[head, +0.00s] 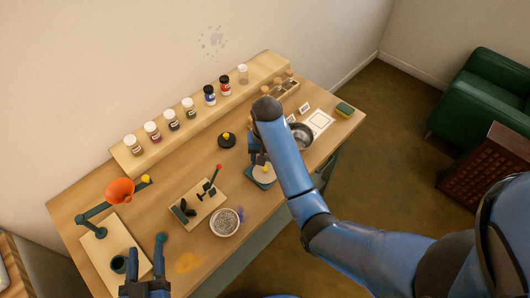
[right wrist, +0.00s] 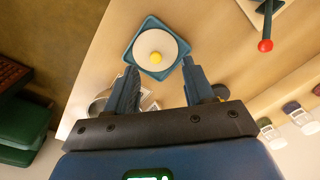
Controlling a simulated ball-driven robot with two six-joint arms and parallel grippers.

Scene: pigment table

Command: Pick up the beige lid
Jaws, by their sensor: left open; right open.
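The beige lid (right wrist: 142,43) is a round pale disc with a yellow knob, set in a square teal tray (right wrist: 131,61). In the head view the lid (head: 262,179) is partly hidden by my right arm. My right gripper (right wrist: 158,75) is open and empty, its fingers pointing toward the lid, which shows between and beyond their tips. I cannot tell the exact gap. My left gripper (head: 145,272) is open and empty at the near left edge of the table, far from the lid.
A dark round piece with a yellow knob (head: 227,141) lies behind the lid. A bowl of grey grains (head: 225,221) and a board with a red-tipped lever (head: 198,202) are to its left. A metal bowl (head: 300,136) is to its right. Jars line the back shelf (head: 170,143).

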